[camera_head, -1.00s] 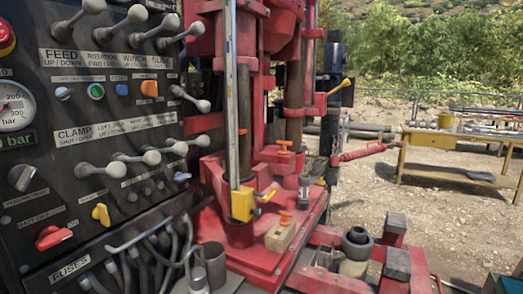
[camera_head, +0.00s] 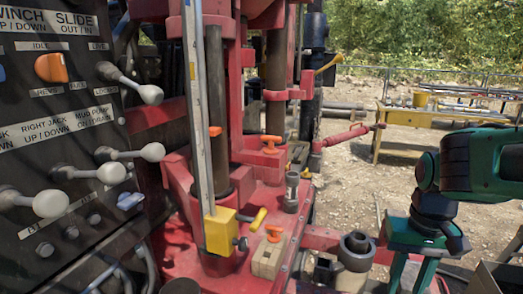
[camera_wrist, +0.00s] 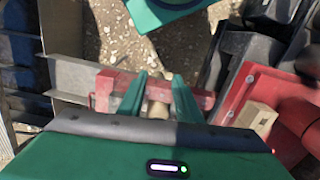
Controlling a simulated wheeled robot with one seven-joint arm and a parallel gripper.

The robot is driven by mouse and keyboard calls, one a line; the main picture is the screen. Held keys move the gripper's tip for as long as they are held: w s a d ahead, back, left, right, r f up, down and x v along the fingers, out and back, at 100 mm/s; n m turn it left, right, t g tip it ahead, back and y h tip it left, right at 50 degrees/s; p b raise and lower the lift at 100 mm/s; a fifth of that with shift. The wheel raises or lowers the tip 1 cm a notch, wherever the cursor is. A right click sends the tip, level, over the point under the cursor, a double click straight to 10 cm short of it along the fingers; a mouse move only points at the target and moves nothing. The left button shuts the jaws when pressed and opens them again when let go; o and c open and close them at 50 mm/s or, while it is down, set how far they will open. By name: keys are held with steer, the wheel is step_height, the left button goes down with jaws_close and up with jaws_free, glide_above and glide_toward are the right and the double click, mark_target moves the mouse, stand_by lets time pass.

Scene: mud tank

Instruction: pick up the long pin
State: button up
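Several orange-handled pins show in the head view: one stands in a wooden block (camera_head: 268,262) on the red deck, another orange handle (camera_head: 271,141) is farther back, and a third (camera_head: 215,131) is by the mast. I cannot tell which is the long pin; any shafts are mostly hidden. My gripper (camera_wrist: 161,86) shows two green fingers spread apart with a gap in the wrist view. It is open, with no pin visible between its fingers. In the head view my green arm comes in at the right, to the right of the block. The block also shows in the wrist view (camera_wrist: 259,117).
A control panel with levers (camera_head: 60,130) stands at the left. A red mast with a grey upright bar (camera_head: 198,110) rises behind the block. A grey cylinder (camera_head: 355,250) stands near my gripper. A yellow workbench (camera_head: 394,118) is behind, with open gravel before it.

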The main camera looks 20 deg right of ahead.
steer(key=shift+d, duration=0.1)
steer(key=o, duration=0.4)
steer(key=shift+s+r, duration=0.1)
steer(key=shift+o, duration=1)
steer(key=w+r, duration=0.2)
steer(key=shift+r+n+t, duration=0.3)
steer(key=shift+r, duration=0.1)
steer(key=n+t+y, duration=0.1)
steer(key=n+t, duration=0.3)
steer(key=n, duration=0.5)
glide_toward(274, 137)
steer(key=f, duration=0.1)
steer(key=shift+x, duration=5.2)
